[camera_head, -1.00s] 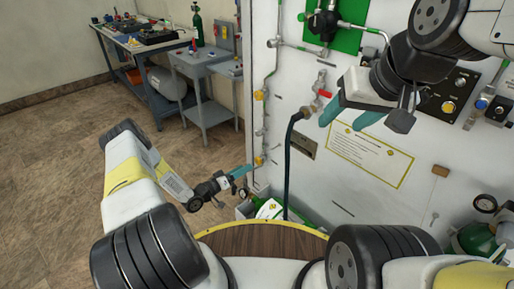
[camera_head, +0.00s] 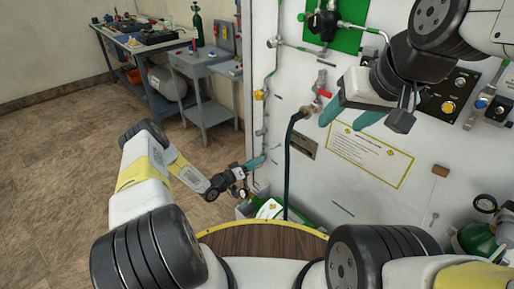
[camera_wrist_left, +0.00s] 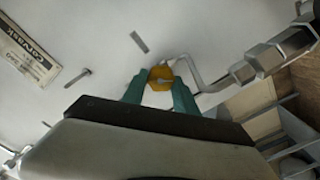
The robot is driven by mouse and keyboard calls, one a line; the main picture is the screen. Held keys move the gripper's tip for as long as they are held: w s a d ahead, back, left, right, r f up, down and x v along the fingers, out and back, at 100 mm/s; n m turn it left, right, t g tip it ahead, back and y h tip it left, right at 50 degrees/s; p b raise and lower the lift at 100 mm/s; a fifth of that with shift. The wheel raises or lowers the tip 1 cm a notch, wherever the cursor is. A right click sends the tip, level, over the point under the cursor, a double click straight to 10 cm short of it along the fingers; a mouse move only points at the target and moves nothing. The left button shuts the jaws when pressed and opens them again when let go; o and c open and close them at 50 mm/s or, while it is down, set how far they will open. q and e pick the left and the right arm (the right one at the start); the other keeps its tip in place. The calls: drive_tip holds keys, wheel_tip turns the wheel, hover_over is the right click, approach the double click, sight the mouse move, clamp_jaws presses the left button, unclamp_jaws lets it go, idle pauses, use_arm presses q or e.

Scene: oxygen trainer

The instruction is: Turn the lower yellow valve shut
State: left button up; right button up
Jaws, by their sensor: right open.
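The lower yellow valve (camera_wrist_left: 161,78) is on the pale panel, on a thin bent pipe, in the left wrist view. The teal fingers of my left gripper (camera_wrist_left: 162,88) lie on either side of it, their tips close against its edges with hardly any gap. In the head view my left gripper (camera_head: 254,164) reaches the panel's left edge low down, and its fingers hide the lower valve. My right gripper (camera_head: 352,116) is open and empty in front of the panel at upper right. Another yellow valve (camera_head: 259,95) sits higher on the same pipe.
A dark hose (camera_head: 288,165) hangs from a red-handled fitting (camera_head: 321,92). A box with green and white contents (camera_head: 268,209) stands below my left gripper. A green cylinder (camera_head: 478,239) is at lower right. Grey tables (camera_head: 205,68) stand farther back; the floor at left is clear.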

use_arm(q)
clamp_jaws()
drive_tip(key=shift+s+m, duration=0.1)
drive_tip(key=shift+m, duration=3.3)
drive_tip(key=o, duration=0.7)
unclamp_jaws()
drive_tip(key=v, duration=0.7)
drive_tip(key=shift+s+a, duration=0.3)
drive_tip(key=shift+s, duration=0.05)
